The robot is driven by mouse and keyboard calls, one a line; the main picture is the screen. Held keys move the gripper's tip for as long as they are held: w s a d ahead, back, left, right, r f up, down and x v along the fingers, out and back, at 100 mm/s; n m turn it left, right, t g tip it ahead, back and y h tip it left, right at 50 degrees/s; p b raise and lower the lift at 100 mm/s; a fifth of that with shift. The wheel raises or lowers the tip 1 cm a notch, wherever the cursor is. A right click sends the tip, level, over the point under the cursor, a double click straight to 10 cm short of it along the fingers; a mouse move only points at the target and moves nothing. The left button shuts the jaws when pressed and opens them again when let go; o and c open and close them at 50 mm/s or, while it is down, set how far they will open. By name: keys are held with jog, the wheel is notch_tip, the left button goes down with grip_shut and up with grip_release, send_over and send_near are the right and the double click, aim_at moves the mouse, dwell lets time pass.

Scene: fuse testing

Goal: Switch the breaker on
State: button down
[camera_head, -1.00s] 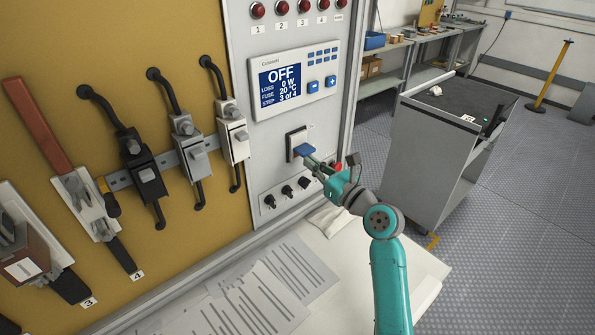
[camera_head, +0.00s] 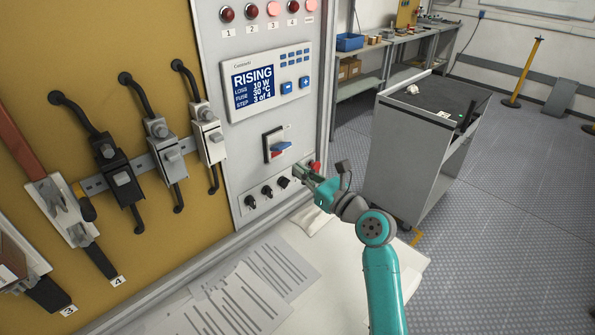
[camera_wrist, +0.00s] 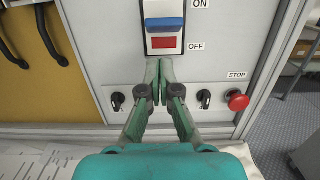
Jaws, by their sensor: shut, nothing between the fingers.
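The breaker (camera_head: 270,155) is on the grey panel below the display. Its blue handle (camera_head: 281,147) sticks out. In the wrist view the blue handle (camera_wrist: 165,24) sits towards the ON label, with a red patch (camera_wrist: 163,43) showing below it near OFF. My gripper (camera_head: 301,172) is shut and empty, below and a little right of the handle in the head view. In the wrist view its fingertips (camera_wrist: 159,63) meet just below the breaker, apart from the handle.
Several black knobs (camera_head: 267,191) and a red STOP button (camera_wrist: 237,100) sit low on the panel, near my gripper. Fuse holders (camera_head: 165,150) hang on the yellow board at left. Papers (camera_head: 258,290) lie on the white surface below. A grey cart (camera_head: 405,155) stands at right.

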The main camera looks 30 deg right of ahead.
jog(key=s+d+r, duration=0.1)
jog(key=s+r, duration=0.3)
jog(key=shift+s+d+r, duration=0.25)
jog(key=shift+s+r, duration=0.05)
jog(key=shift+r, duration=0.05)
dwell(0.3)
jog(key=s+a+f+n+h, duration=0.2)
jog(key=s+f+n, duration=0.2)
jog(key=s+f, duration=0.3)
jog(key=s+a+f+n+g+h, duration=0.1)
jog(key=s+a+f+n+h, duration=0.1)
jog(key=s+f+n, duration=0.2)
jog(key=s+a+f+n+g+h, duration=0.1)
jog(key=s+a+f+n+h, duration=0.1)
jog(key=s+f, duration=0.7)
jog(key=shift+s+a+f+n, duration=0.2)
jog(key=shift+f+n, duration=0.25)
jog(key=shift+f, duration=0.45)
jog(key=shift+s+a+f+n, duration=0.15)
jog(key=shift+f+n, duration=0.3)
jog(key=shift+f, duration=0.45)
jog(key=s+a+r+n, duration=0.1)
jog(key=s+a+n, duration=0.1)
jog(key=s+n, duration=0.8)
jog(key=s+a+r+n+g, duration=0.1)
jog(key=s+a+n, duration=0.1)
jog(key=s+n, duration=0.8)
jog(key=s, duration=0.6)
jog(key=shift+n, duration=0.3)
